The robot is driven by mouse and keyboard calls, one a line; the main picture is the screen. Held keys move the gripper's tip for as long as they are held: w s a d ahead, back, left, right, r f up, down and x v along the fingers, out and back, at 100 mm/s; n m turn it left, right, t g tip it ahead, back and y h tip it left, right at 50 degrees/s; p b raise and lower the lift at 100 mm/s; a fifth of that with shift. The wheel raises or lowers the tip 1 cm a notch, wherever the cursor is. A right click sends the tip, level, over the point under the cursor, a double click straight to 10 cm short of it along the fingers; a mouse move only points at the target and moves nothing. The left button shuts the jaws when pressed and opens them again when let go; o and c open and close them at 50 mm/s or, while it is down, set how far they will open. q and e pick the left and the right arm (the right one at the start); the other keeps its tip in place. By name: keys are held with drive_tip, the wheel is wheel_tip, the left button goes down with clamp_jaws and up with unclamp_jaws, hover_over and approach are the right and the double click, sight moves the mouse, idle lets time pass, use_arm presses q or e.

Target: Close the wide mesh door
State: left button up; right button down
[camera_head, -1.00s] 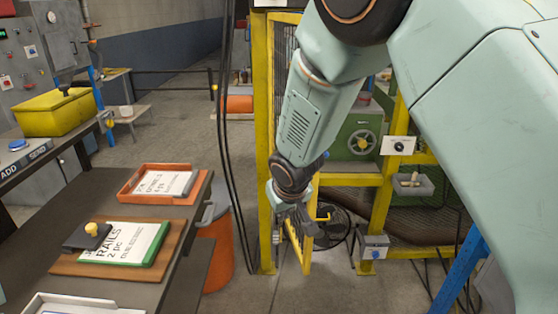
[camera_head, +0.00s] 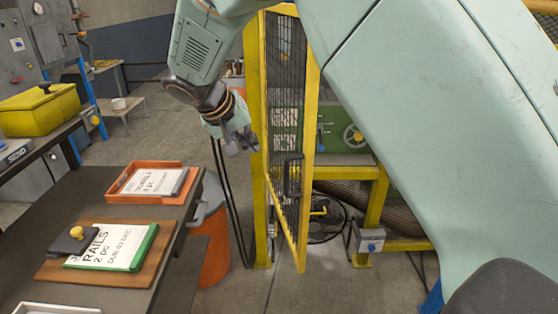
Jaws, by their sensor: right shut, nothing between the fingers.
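The wide mesh door (camera_head: 284,110) has a yellow frame and dark mesh. It stands ajar, seen at a steep angle, with its lower corner out over the floor. Its black handle (camera_head: 293,178) is on the mesh near the free edge. My right gripper (camera_head: 241,145) is shut and empty, just left of the door, higher than the handle and apart from it. My right arm reaches across the top of the view and hides part of the door's upper surroundings. My left gripper is not in view.
A dark bench at left holds an orange tray (camera_head: 150,196) and a green-edged clipboard (camera_head: 112,247) on a wooden board. An orange bin (camera_head: 214,245) stands between bench and door. Black cables hang beside the yellow post. A fan (camera_head: 326,220) stands behind the door. Floor before the door is clear.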

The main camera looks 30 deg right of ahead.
drive_tip(key=s, duration=0.1)
drive_tip(key=p, duration=0.1)
approach(295, 170)
wheel_tip(295, 170, down, 3)
drive_tip(key=w, duration=0.1)
drive_tip(key=shift+d+f+m+p, duration=0.15)
drive_tip(key=shift+d+m+p, duration=0.25)
drive_tip(key=shift+d, duration=0.45)
drive_tip(key=shift+w+d+f, duration=0.15)
drive_tip(key=shift+d+f, duration=0.1)
drive_tip(key=shift+d, duration=0.15)
